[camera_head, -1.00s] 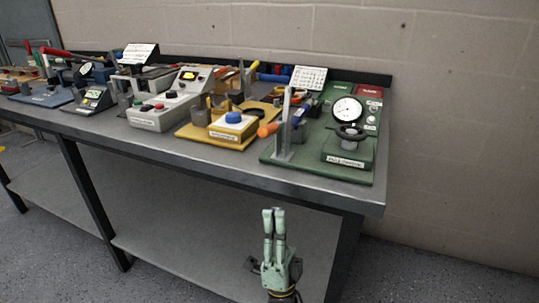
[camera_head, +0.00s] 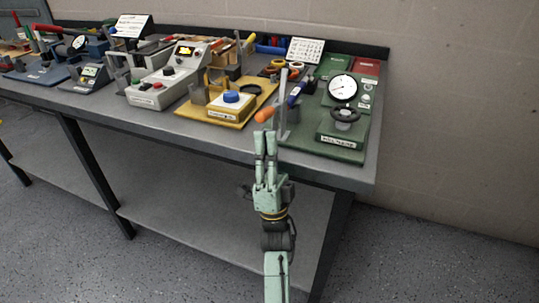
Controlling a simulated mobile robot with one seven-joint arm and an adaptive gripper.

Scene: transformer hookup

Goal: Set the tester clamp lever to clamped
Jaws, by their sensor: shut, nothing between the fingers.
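The green tester board (camera_head: 315,152) stands at the right end of the bench, with a round white dial (camera_head: 343,88) and a dark handwheel (camera_head: 347,114). A lever with an orange grip (camera_head: 265,115) sticks out at its left, beside an upright grey metal post (camera_head: 284,105). The lever's inner end and pivot are too small to make out. My gripper (camera_head: 266,136) is shut and empty, its fingers pointing up at the bench's front edge. In the picture, its tips are just below the orange grip. I cannot tell whether they touch it.
Left of the green board are a yellow board (camera_head: 245,120) with a blue knob and a grey control box (camera_head: 165,85). A paper on a stand (camera_head: 305,50) and several hand tools are behind. The bench's front edge (camera_head: 190,128) is mostly clear.

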